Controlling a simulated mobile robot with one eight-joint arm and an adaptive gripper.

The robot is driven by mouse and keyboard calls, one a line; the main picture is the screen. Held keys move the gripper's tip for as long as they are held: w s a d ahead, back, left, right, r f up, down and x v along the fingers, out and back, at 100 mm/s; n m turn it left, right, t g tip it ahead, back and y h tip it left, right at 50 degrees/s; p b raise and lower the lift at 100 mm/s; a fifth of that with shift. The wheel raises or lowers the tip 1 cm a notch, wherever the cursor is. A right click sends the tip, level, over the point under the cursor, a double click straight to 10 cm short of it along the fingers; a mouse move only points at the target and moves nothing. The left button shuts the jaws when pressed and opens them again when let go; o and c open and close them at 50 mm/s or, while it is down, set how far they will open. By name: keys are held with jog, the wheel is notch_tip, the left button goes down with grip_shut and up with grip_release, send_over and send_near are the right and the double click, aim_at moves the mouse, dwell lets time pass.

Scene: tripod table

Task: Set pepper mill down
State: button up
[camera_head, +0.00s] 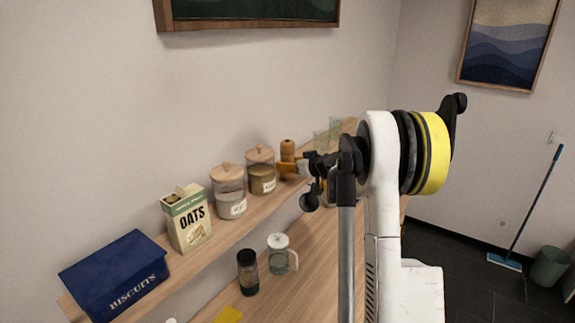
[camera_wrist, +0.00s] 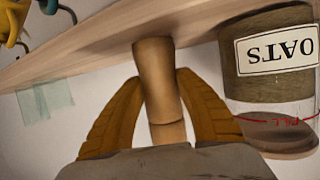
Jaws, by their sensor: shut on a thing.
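The pepper mill (camera_head: 287,148) is a slim brown wooden piece, upright at the upper shelf, just right of a lidded jar. My gripper (camera_head: 291,168) reaches it from the right and is shut on it. In the wrist view, which looks upside down, the two ochre fingers of my gripper (camera_wrist: 158,82) stand on either side of the pepper mill (camera_wrist: 154,65). The mill's base end overlaps the wooden shelf (camera_wrist: 100,45). I cannot tell whether it touches the shelf or hangs slightly above it.
The OATS-labelled jar (camera_wrist: 275,55) stands close beside the mill. Another jar (camera_head: 228,190), an oats carton (camera_head: 187,218) and a blue biscuit box (camera_head: 115,275) line the shelf leftward. Clear glasses (camera_head: 322,140) stand right. A dark jar (camera_head: 248,272) and glass mug (camera_head: 279,255) stand below.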

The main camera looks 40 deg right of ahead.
jog(key=o, duration=1.3)
jog(key=shift+f, duration=0.1)
